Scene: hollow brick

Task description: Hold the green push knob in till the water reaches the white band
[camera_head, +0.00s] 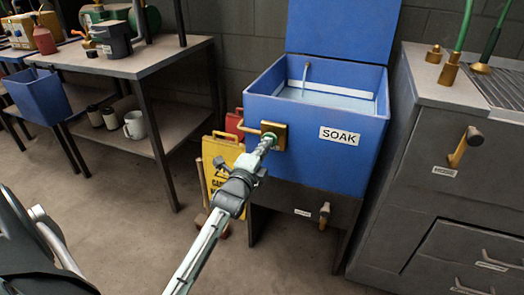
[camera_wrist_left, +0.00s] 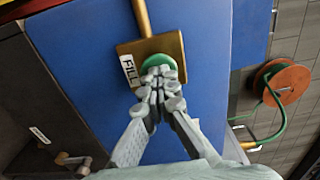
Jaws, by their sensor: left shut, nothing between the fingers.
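The blue tank marked SOAK (camera_head: 312,140) stands open, with pale water (camera_head: 325,98) inside. A white band (camera_head: 345,90) runs along its inner wall, just above the water surface. A thin spout (camera_head: 306,72) hangs over the water; I cannot tell whether it is running. A brass plate labelled FILL (camera_wrist_left: 128,70) on the tank front carries the green push knob (camera_wrist_left: 157,61). My left gripper (camera_head: 267,145) is shut and empty, its fingertips (camera_wrist_left: 160,76) against the knob's face, partly hiding it. How far the knob is in is hard to tell. My right gripper is not in view.
A drain handle (camera_head: 324,214) sticks out below the tank. A yellow floor sign (camera_head: 222,160) stands left of it. A grey cabinet (camera_head: 440,190) with a brass-and-black handle is close on the right. A workbench (camera_head: 140,62) stands at the left, with open floor between.

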